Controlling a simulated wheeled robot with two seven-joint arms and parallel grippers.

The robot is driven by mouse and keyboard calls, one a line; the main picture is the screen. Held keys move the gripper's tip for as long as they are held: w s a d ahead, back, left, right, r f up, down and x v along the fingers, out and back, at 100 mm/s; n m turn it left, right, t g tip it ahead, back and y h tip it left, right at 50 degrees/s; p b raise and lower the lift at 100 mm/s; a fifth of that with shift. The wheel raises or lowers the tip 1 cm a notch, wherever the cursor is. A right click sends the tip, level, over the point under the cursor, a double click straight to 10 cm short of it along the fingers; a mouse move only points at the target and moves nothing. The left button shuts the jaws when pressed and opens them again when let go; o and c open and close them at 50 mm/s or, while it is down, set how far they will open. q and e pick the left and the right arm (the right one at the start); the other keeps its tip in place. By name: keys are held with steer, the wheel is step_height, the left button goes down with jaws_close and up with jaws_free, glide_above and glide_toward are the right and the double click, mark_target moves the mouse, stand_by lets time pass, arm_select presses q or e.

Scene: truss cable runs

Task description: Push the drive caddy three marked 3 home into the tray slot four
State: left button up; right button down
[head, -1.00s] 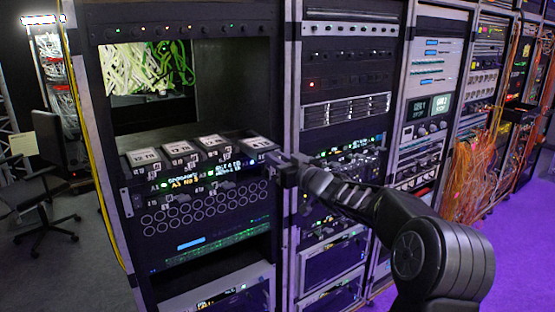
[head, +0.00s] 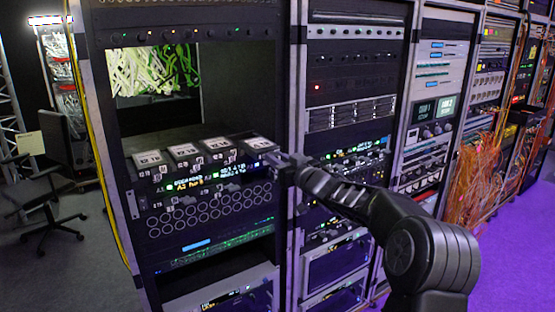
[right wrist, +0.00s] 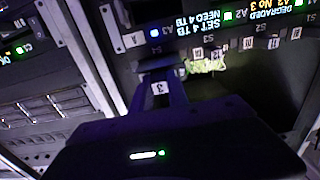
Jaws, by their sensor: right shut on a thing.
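The caddy marked 3 shows in the right wrist view (right wrist: 160,88), its numbered face between my right gripper's fingers (right wrist: 160,100). The slot label S4 is close beside it, upside down in that view. In the head view my right gripper (head: 287,168) is at the right end of the tray row (head: 215,178), by the rightmost caddy top (head: 258,143). The gripper is shut on the caddy and hides much of it. How deep the caddy sits in slot four cannot be told. My left gripper is not in view.
Several caddies with white top labels, such as the leftmost (head: 150,158), stand left of the gripper. A rack post (head: 297,110) rises close by the gripper. An open bay lies above the row. A chair (head: 52,190) stands at the far left.

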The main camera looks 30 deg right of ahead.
mark_target(271, 152)
steer(key=shift+r, duration=0.1)
stand_by(0.6)
stand_by(0.3)
steer(key=shift+w+r+p, duration=0.1)
steer(key=shift+w+p, duration=0.15)
steer(key=shift+p, duration=0.15)
steer(key=shift+w+p, duration=0.7)
steer(key=shift+w, duration=2.05)
steer(key=shift+w, duration=0.2)
steer(key=shift+w, duration=0.5)
steer(key=c, duration=1.2)
jaws_free()
steer(key=shift+d, duration=0.1)
steer(key=shift+f, duration=0.25)
